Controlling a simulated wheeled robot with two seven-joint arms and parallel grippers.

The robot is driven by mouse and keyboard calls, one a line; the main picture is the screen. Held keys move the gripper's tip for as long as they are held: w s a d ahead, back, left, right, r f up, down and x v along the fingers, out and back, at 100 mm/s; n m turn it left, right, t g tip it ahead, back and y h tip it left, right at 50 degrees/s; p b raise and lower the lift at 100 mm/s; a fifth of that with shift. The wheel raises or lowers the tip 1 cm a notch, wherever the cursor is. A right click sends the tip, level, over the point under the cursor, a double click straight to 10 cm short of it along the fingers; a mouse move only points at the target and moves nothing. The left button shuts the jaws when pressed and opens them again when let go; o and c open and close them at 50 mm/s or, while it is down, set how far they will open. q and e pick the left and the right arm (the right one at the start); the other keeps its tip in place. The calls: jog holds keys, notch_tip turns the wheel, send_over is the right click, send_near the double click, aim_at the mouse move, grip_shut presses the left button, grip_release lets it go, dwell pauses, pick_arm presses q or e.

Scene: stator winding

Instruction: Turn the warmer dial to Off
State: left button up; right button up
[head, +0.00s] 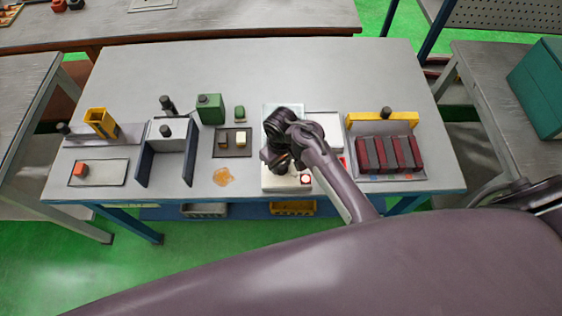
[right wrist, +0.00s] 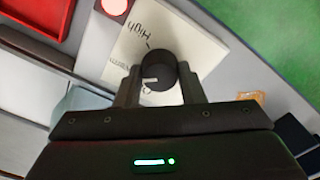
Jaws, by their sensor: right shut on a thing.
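The warmer (head: 285,183) is a pale box near the table's front edge, largely covered by my right arm in the head view. In the right wrist view its cream panel (right wrist: 195,40) carries a round black dial (right wrist: 157,66) with a white pointer mark. The mark points to the lower left in that picture. "High" is readable on the panel; a second label beside it is partly covered and the one near the mark is mostly hidden. My right gripper (right wrist: 160,88) is shut on the dial, one finger on each side. It shows dark above the warmer in the head view (head: 278,160). My left gripper is not in view.
A red round button (head: 305,179) sits beside the gripper. To the right is a rack of dark red blocks (head: 388,154) with a yellow bar (head: 383,120). To the left are an orange patch (head: 223,177) and a green canister (head: 210,109). The table's back half is clear.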

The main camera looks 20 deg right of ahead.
jog(key=n, duration=0.5)
jog(key=shift+n, duration=0.3)
jog(key=n, duration=0.4)
jog(key=shift+n, duration=0.4)
jog(key=o, duration=1)
jog(key=shift+r, duration=0.1)
jog(key=shift+r, duration=0.3)
notch_tip(320, 180, up, 7)
